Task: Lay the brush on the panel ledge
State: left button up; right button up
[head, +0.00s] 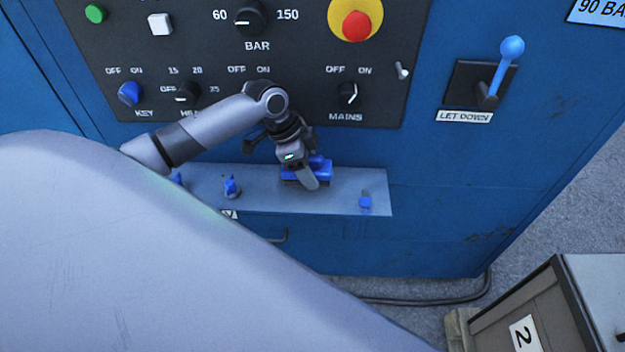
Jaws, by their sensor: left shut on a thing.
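The brush (321,167) is a blue block with a dark underside, in the middle of the head view. My left gripper (306,178) reaches down from above and is shut on it, covering part of it. The panel ledge (345,203) is a grey shelf sticking out below the control panel. The brush is over the back part of the ledge, close to its surface; I cannot tell whether it touches. My right gripper is not in view.
On the ledge are a small blue key-like piece (365,201) at the right and a blue-topped item (232,187) at the left. The control panel (320,106) with knobs rises behind. A blue-knobbed lever (505,62) is at the right. The ledge's front middle is clear.

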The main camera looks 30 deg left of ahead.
pick_arm(q)
jog(key=shift+f, duration=2.1)
jog(key=shift+f, duration=0.1)
jog(key=o, duration=0.9)
jog(key=shift+o, duration=0.2)
jog(key=v, duration=0.7)
jog(key=shift+s+r, duration=0.15)
jog(key=shift+r, duration=0.2)
